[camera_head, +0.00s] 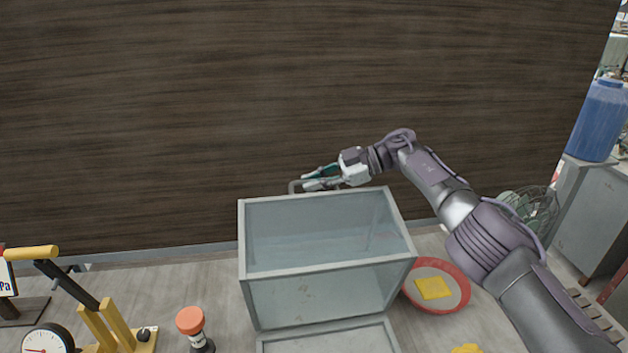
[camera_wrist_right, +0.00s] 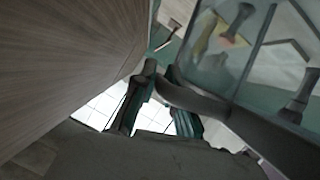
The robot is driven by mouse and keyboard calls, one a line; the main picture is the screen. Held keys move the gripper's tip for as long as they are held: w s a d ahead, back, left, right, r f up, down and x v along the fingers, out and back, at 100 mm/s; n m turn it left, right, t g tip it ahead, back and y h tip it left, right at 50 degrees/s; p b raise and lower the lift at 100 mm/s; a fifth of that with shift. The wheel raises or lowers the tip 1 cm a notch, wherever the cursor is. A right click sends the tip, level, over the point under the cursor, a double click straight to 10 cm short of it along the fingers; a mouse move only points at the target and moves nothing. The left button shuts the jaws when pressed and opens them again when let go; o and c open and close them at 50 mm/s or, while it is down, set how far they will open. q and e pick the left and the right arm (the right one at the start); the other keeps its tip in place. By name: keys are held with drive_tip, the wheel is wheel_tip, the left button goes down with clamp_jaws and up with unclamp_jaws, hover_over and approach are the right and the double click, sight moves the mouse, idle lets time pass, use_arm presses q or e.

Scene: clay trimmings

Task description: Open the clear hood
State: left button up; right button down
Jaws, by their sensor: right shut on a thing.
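The clear hood (camera_head: 320,228) is a see-through box with a grey frame. It stands tilted up at the middle of the table, above a lower grey-framed base (camera_head: 328,337) at the picture's bottom edge. Its grey bar handle (camera_head: 292,187) is at the far upper edge. My right gripper (camera_head: 308,182) is shut on this handle. In the right wrist view the handle (camera_wrist_right: 190,99) runs between the fingers (camera_wrist_right: 160,105), and the clear panel (camera_wrist_right: 225,65) shows beside it. The handle is partly hidden by the fingers. My left gripper is not in view.
A red-rimmed plate (camera_head: 464,285) with a yellow piece (camera_head: 433,288) lies right of the hood, below my right arm. An orange-capped bottle (camera_head: 191,322), a yellow-handled press (camera_head: 105,325) and a dial gauge (camera_head: 45,342) stand left. A dark wood panel (camera_head: 180,110) rises behind.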

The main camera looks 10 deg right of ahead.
drive_tip(key=shift+f, duration=0.15)
drive_tip(key=c, duration=1.2)
unclamp_jaws()
drive_tip(key=v, duration=1.2)
